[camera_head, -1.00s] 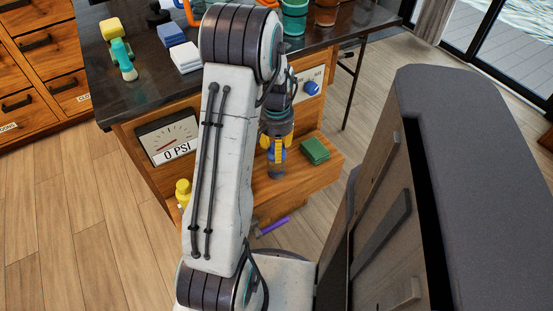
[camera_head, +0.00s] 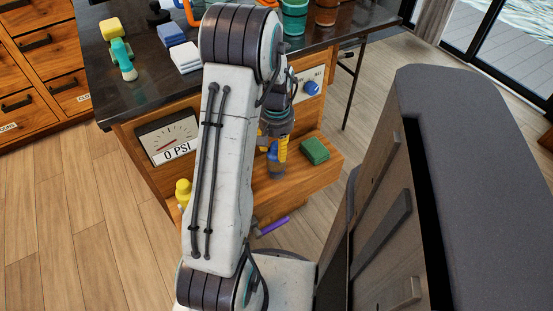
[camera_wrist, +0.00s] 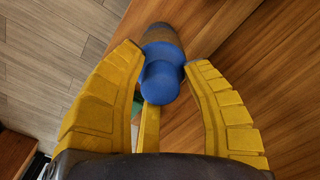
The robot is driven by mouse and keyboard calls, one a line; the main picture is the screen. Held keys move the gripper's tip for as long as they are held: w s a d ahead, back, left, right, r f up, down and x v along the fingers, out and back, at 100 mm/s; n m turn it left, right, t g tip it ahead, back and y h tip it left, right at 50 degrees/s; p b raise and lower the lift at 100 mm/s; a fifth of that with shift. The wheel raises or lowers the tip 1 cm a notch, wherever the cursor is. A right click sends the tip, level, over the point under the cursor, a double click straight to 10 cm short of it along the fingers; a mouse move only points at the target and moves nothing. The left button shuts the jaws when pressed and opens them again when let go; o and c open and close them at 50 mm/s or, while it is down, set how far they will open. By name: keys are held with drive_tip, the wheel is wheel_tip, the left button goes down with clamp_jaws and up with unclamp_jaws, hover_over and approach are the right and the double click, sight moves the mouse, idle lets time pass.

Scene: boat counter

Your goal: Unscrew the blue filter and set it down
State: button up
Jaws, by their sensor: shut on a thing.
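The blue filter (camera_head: 276,165) is upright over the wooden ledge, below my gripper (camera_head: 275,148) in the head view. In the wrist view the filter (camera_wrist: 160,78) has a rounded blue end toward the camera and a duller grey-brown far part. My gripper's yellow fingers (camera_wrist: 168,60) are shut on the filter, one on each side, with another finger below it. My arm hides part of the area around the filter in the head view. I cannot tell whether the filter is still threaded into anything.
A green sponge-like block (camera_head: 314,151) lies on the wooden ledge (camera_head: 310,177), right of the filter. A gauge reading 0 PSI (camera_head: 168,139) and a blue knob (camera_head: 311,88) are on the cabinet front. A yellow bottle (camera_head: 183,191) stands left of my arm.

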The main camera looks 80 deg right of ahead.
drive_tip(key=shift+a+f, duration=0.2)
drive_tip(key=shift+f, duration=0.05)
drive_tip(key=shift+n, duration=0.9)
drive_tip(key=o, duration=0.6)
drive_tip(key=shift+o, duration=0.5)
drive_tip(key=shift+d+r, duration=0.1)
drive_tip(key=shift+d+r+m, duration=0.1)
drive_tip(key=shift+m, duration=0.8)
